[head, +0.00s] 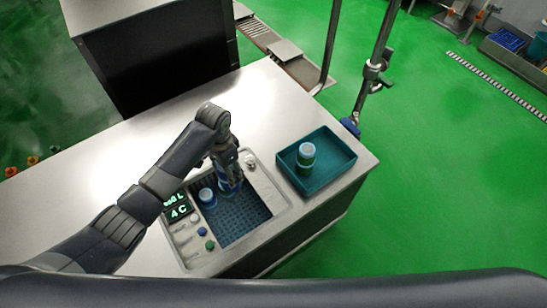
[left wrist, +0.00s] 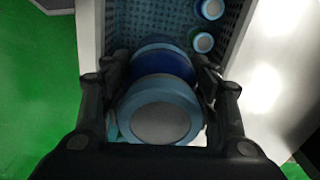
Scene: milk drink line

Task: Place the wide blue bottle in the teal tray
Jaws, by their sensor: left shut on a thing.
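The wide blue bottle (left wrist: 162,65) is between the fingers of my left gripper (left wrist: 158,88), with its light blue, grey-topped end facing the wrist camera. In the head view my left gripper (head: 228,168) is shut on this bottle (head: 229,186), over the back part of the sunken basin. The gripper partly hides it, and I cannot tell whether its base touches the basin floor. The teal tray (head: 333,179) is to the right of the basin. One bottle with a pale top (head: 306,153) stands in it. My right gripper is out of view.
Another blue bottle (head: 207,196) stands in the basin (head: 243,225), left of the held one. Two round tops (left wrist: 203,42) show in the left wrist view. A display (head: 177,207) and coloured buttons line the basin's left side. A metal pole (head: 375,65) rises behind the tray.

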